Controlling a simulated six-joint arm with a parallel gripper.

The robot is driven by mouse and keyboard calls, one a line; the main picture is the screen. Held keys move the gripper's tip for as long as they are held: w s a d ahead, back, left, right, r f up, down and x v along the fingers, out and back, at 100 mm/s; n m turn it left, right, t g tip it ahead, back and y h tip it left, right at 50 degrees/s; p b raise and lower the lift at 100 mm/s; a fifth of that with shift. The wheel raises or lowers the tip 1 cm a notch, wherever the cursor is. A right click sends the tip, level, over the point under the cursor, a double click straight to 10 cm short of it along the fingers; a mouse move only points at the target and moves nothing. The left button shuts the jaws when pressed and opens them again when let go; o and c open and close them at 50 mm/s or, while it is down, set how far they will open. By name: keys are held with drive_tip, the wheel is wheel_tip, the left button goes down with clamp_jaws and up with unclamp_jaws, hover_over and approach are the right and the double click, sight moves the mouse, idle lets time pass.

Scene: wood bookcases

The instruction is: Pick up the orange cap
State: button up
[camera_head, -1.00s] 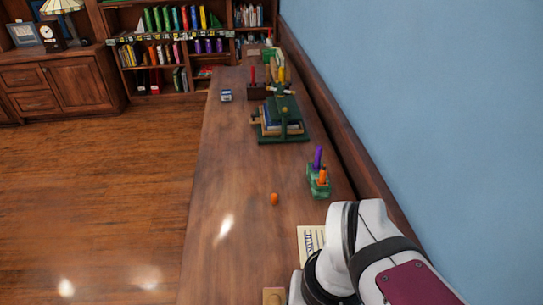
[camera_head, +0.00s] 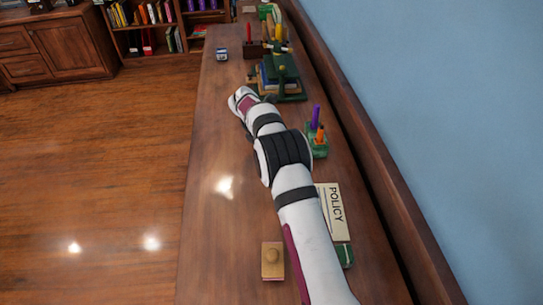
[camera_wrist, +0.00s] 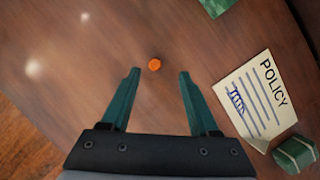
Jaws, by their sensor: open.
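The orange cap (camera_wrist: 154,65) is a small round piece lying on the wooden desk (camera_wrist: 120,40). In the wrist view it sits just past and between my fingertips, apart from both. My gripper (camera_wrist: 157,72) is open and empty, with its two green fingers spread over the desk. In the head view my white arm reaches along the desk (camera_head: 215,130) and hides the cap, and the gripper fingers do not show there.
A policy sheet (camera_wrist: 252,98) and a green box (camera_wrist: 295,153) lie to the right. A green pen holder (camera_head: 317,146) with purple and orange pens stands near the wall. A book press (camera_head: 282,84) is farther back.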

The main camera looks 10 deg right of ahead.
drive_tip(key=x, duration=0.4)
drive_tip(key=a+x, duration=0.1)
drive_tip(key=x, duration=0.1)
drive_tip(key=shift+f, duration=0.15)
clamp_jaws()
